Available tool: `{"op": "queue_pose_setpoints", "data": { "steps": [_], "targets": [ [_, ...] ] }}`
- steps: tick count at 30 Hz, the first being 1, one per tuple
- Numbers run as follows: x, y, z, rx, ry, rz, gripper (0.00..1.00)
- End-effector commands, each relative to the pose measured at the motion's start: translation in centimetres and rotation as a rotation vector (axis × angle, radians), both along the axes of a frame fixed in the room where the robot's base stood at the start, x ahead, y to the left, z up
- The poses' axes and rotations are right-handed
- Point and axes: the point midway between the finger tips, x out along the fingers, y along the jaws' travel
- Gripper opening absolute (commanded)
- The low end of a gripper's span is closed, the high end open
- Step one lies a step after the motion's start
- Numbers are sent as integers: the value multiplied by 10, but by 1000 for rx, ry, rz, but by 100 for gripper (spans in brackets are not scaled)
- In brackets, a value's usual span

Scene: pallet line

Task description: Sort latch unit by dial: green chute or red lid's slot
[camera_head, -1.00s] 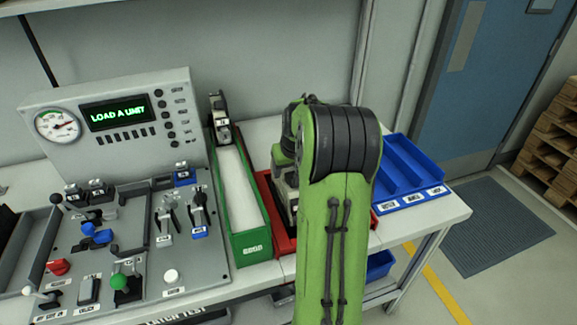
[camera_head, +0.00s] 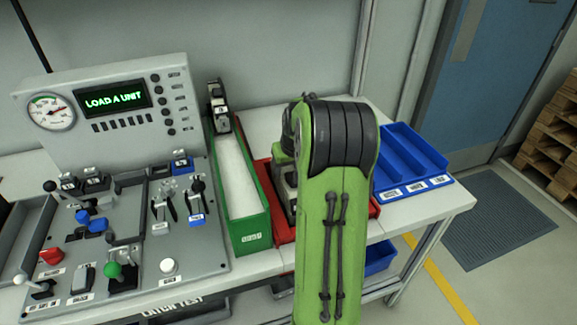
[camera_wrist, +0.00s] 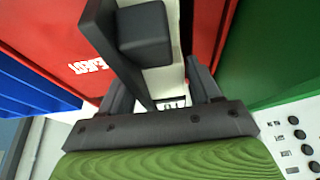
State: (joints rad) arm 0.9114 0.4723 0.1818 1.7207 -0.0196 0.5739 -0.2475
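My gripper (camera_wrist: 160,90) points down over the red reject lid (camera_wrist: 88,58). Its fingers close on both sides of a latch unit (camera_wrist: 160,90), which has a dark plate, a black block and a cream body. In the head view my arm hides most of the lid (camera_head: 282,232), and the slot is not visible. The green chute (camera_head: 250,230) stands just left of the lid, and at right in the wrist view (camera_wrist: 285,55). Another latch unit (camera_head: 218,108) is at its far end. The dial (camera_head: 50,112) has green and red arcs; its needle is too small to read surely.
The test panel (camera_head: 205,255) with levers and knobs fills the left of the bench. A blue divided tray (camera_head: 418,190) stands right of my arm.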

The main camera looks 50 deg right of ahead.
Motion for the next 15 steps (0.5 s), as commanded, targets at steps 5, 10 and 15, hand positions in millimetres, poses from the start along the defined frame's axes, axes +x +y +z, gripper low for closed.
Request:
{"op": "queue_pose_setpoints", "data": {
  "steps": [5,10,15],
  "targets": [
    [0,0,0,0,0,0,88],
    [0,0,0,0,0,0,88],
    [-3,1,8,-1,0,0,88]
  ]
}}
